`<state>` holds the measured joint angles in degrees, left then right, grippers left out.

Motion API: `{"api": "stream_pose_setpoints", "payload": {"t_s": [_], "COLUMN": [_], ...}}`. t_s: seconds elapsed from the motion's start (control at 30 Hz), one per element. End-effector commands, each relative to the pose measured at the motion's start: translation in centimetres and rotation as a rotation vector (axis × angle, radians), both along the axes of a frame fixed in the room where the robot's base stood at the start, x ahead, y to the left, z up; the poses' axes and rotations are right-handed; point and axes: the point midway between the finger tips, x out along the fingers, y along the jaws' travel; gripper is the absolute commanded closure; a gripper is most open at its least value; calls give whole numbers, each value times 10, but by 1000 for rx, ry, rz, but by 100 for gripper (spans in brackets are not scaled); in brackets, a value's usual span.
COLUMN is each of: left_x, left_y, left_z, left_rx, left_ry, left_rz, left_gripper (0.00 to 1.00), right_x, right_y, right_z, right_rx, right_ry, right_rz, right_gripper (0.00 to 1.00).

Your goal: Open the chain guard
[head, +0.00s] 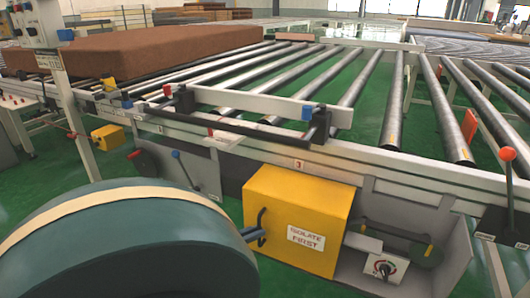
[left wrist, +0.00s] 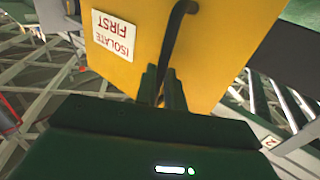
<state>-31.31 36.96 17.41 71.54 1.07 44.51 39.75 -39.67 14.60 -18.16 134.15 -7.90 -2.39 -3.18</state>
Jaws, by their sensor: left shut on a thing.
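The chain guard is a yellow box (head: 297,215) under the conveyor's front rail, with an "ISOLATE FIRST" label and a dark handle (head: 261,223) on its left side. In the left wrist view the guard (left wrist: 215,50) fills the upper middle, and the handle (left wrist: 176,38) runs down between my fingers. My left gripper (head: 262,235) is shut on the handle; its fingers (left wrist: 162,92) show in the left wrist view. My big teal arm hides the floor at lower left. My right gripper is not in view.
Right of the guard, a grey housing (head: 400,268) shows a dark shaft with green wheels (head: 427,255) and a red-and-black knob (head: 384,268). A blue-tipped lever (head: 184,168) stands left; a red-knobbed lever (head: 507,160) stands right. A brown mattress (head: 160,50) lies on rollers behind.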

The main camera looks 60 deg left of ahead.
Motion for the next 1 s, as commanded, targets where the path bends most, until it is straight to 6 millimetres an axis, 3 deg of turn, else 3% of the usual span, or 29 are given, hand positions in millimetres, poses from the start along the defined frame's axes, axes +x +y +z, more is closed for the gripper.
{"api": "stream_pose_setpoints", "payload": {"t_s": [0.37, 0.4, 0.63, 0.87, 1.0], "left_x": [-2, -2, -1, -1, -11], "left_y": [1, 1, 1, 1, 2], "left_z": [-1, -1, -1, -1, 0], "left_rx": [-2, -2, -1, -1, -1], "left_ry": [2, 2, 1, 1, 3], "left_rz": [0, 0, 0, 0, 1], "left_gripper": [100, 86, 67, 67, 67], "right_x": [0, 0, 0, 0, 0], "right_y": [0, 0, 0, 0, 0], "right_z": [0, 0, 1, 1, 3], "right_rx": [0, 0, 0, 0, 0], "right_ry": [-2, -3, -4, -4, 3], "right_rz": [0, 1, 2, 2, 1], "right_gripper": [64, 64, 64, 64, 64]}}
